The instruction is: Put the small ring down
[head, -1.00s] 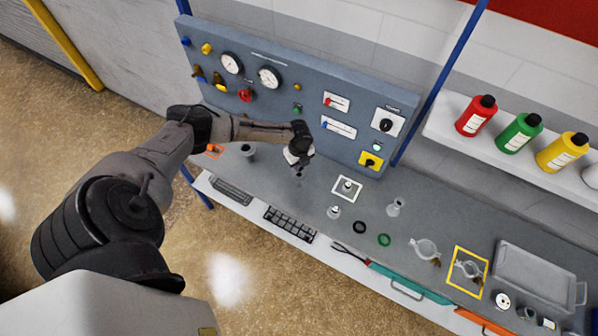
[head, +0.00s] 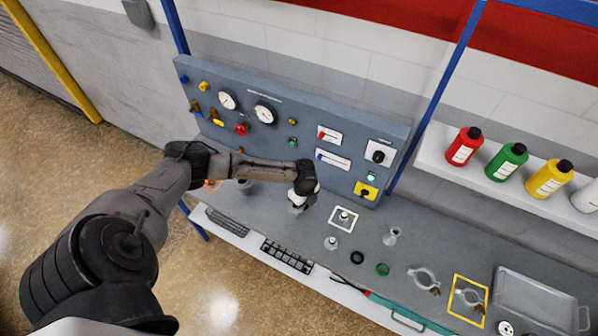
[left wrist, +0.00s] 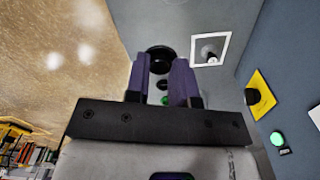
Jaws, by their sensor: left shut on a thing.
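My left gripper (head: 295,209) is low over the grey bench, left of the white framed square (head: 343,219). In the left wrist view its two purple fingers (left wrist: 161,80) are closed around a dark round thing at their tips, which looks like the small ring (left wrist: 160,56). In the head view the ring is too small and hidden to make out, and I cannot tell whether it touches the bench. A black ring (head: 357,257) and a green ring (head: 382,269) lie on the bench to the right. My right gripper is out of view.
A small metal fitting (head: 331,243) stands near the framed square, and another (head: 392,236) to its right. The control panel (head: 290,105) rises behind. A yellow frame with a clamp (head: 468,298) and a grey tray (head: 540,295) are at right.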

